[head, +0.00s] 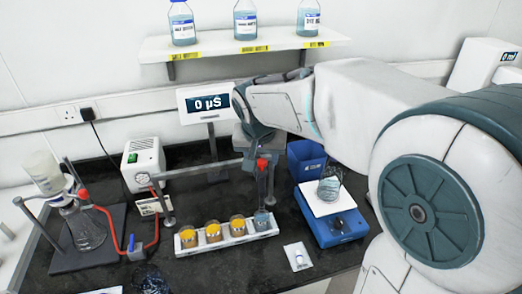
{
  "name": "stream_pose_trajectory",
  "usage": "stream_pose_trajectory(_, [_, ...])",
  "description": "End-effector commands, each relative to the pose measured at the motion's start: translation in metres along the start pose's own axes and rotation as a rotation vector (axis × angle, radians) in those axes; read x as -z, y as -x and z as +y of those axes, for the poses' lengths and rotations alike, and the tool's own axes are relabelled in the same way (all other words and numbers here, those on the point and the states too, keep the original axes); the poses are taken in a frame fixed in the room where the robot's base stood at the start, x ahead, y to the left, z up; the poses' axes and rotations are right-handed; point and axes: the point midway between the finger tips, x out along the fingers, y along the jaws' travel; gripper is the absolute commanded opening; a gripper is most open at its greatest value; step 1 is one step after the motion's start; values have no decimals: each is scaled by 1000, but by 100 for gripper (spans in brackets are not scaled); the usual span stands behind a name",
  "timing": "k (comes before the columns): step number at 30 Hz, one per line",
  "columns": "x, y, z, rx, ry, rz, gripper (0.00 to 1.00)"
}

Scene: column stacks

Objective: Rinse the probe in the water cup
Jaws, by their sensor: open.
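The probe (263,167) has a red top and hangs upright at the end of a grey horizontal stand arm, above the rack's right end. The water cup (263,222) is a small clear cup with bluish liquid at the right end of a white rack (222,243). The probe's lower end is thin and hard to make out; I cannot tell whether it reaches into the cup. My gripper (262,185) is open and points down at the probe, just above the water cup. Its fingers are small and partly merge with the probe and stand.
Several cups with orange contents (213,231) stand left of the water cup. A blue balance (342,228) with a glass vessel (328,188) and a blue bin (306,158) are to the right. A meter (207,103) reads 0 µS behind. A flask (85,228) stands left.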

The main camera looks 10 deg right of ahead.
Motion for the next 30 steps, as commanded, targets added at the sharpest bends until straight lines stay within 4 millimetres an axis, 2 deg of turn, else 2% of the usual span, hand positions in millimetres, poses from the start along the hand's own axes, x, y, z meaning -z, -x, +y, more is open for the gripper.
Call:
stream_pose_trajectory(5, [0,18,0,2,-1,4,47])
stream_pose_trajectory(18, [0,113,-1,4,1,6,47])
stream_pose_trajectory(24, [0,134,-1,3,1,4,47])
stream_pose_trajectory(30, [0,138,-1,1,1,2,47])
